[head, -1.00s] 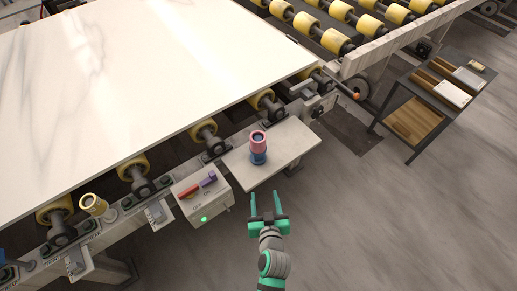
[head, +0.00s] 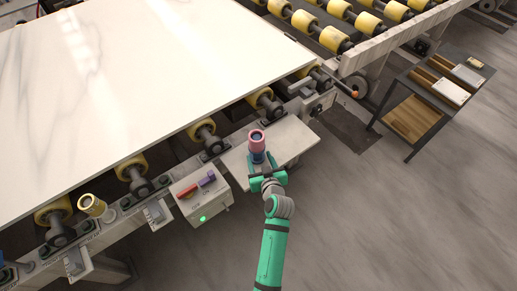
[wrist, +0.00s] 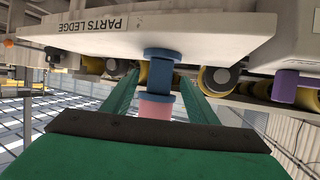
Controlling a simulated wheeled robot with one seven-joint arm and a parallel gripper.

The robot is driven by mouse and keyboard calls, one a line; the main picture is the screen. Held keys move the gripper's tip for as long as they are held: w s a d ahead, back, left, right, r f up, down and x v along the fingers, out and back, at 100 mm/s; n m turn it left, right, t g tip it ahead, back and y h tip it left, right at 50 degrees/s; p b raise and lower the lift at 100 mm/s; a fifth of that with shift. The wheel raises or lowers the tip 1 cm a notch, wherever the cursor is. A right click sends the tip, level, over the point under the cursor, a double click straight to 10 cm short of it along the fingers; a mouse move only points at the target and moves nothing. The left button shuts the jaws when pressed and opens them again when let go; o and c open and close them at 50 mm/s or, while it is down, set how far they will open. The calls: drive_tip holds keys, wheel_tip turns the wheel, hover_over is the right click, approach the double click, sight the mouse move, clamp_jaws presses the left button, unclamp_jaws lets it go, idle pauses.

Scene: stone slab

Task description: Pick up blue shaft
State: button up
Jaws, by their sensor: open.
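The blue shaft (head: 258,158) stands upright on the pale parts ledge (head: 295,140), with a pink ring-like piece (head: 256,141) on top of it. In the wrist view, which looks upside down, the blue shaft (wrist: 160,72) hangs from the ledge (wrist: 220,28) and the pink piece (wrist: 155,109) is below it. My gripper (head: 261,168) is open at the ledge's front edge. In the wrist view its green fingers (wrist: 158,78) lie on either side of the blue shaft; contact cannot be told. The gripper partly hides the shaft's base in the head view.
A control box (head: 203,195) with red and purple parts stands left of the ledge. A large white slab (head: 150,80) lies on rollers behind. A yellow ring (head: 92,205) sits further left.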

drive_tip(key=shift+x, duration=2.55)
drive_tip(key=shift+w+r, duration=0.1)
drive_tip(key=shift+r, duration=0.1)
clamp_jaws()
